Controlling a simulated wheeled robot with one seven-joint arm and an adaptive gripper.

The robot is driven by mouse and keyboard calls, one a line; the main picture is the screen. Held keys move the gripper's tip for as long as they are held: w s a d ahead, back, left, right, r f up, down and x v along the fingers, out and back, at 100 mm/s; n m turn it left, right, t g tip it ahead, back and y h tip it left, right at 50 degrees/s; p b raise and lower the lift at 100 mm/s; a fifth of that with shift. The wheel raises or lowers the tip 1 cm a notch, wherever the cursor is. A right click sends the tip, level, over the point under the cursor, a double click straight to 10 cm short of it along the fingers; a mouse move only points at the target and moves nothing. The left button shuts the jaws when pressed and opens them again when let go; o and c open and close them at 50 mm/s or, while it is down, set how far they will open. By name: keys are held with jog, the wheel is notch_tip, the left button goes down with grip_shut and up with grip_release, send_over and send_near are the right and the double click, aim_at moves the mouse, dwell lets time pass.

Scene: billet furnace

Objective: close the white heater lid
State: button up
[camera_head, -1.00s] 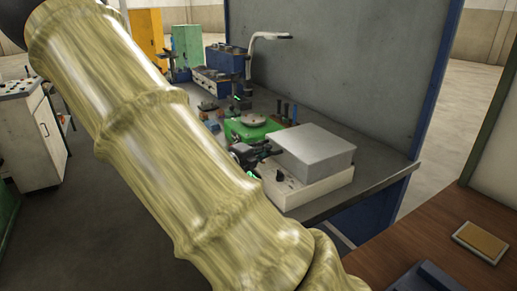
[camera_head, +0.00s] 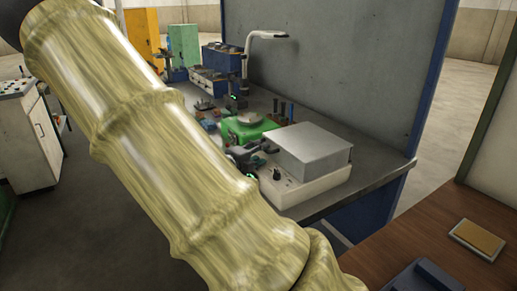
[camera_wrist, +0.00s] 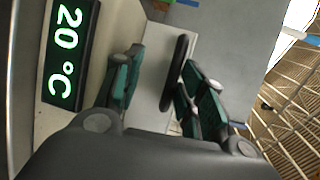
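The heater shows in the head view as a white base (camera_head: 310,188) with a boxy light-grey lid (camera_head: 313,149) over it, at the near end of the bench. The lid's top looks roughly level; whether it is fully down I cannot tell. My gripper (camera_head: 250,158) is at the heater's left front side, partly hidden by my arm. In the wrist view my gripper (camera_wrist: 162,82) is open, its dark-green fingers apart. A dark handle-like bar (camera_wrist: 176,73) shows between them, nearer the right finger, against a white panel (camera_wrist: 158,50). Contact cannot be told.
A green "20 °C" display (camera_wrist: 70,50) is left of my fingers. A green device (camera_head: 245,127) and a white lamp (camera_head: 262,37) stand farther back on the grey bench (camera_head: 375,172). A tall grey panel (camera_head: 330,60) backs it. A brown table (camera_head: 412,235) is at right.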

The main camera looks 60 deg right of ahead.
jog(key=shift+w, duration=0.1)
dwell(0.3)
jog(key=shift+w+a+r, duration=0.1)
jog(key=shift+a, duration=0.3)
jog(key=a+r, duration=0.2)
jog(key=a, duration=0.8)
jog(key=shift+w+a, duration=0.15)
jog(key=shift+a, duration=0.25)
